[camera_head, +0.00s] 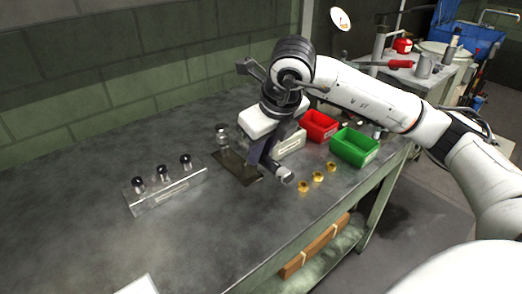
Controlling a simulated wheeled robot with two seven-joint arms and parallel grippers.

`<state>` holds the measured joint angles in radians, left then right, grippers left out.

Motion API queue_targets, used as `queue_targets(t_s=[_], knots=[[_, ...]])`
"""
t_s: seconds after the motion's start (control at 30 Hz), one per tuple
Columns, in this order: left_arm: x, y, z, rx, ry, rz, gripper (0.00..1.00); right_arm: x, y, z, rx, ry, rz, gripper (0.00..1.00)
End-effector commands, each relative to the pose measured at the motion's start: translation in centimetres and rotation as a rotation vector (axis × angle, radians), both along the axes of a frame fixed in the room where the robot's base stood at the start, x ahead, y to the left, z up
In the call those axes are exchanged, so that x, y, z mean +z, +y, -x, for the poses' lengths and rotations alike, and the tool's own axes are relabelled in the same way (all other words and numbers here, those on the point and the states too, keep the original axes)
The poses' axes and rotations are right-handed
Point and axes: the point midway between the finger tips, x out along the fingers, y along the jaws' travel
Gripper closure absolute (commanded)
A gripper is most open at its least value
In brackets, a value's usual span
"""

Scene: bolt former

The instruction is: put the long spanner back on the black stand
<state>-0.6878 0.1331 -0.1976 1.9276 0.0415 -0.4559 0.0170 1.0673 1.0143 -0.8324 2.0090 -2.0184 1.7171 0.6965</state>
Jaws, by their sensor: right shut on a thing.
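My right gripper (264,150) hangs from the arm that comes in from the right, low over the bench and just right of the black stand. It is shut on what looks like the long spanner (288,178), of which a short grey end shows below the gripper. The rest of the spanner is hidden or hard to tell from the dark gripper. The black stand (238,170) is a dark flat plate on the bench with a silver upright piece (222,134) at its back left. The gripper partly covers its right side. My left gripper is not in view.
A clear block with three dark-topped pins (166,189) stands left on the bench. Three brass rings (317,177) lie to the right.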

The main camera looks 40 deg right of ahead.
Motion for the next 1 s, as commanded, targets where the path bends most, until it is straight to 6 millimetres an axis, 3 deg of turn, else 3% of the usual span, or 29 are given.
queue_targets(t_s=[1.0], knots=[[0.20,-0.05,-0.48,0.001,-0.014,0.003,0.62,0.21,0.01,-0.07,-0.001,-0.005,-0.001,1.00]])
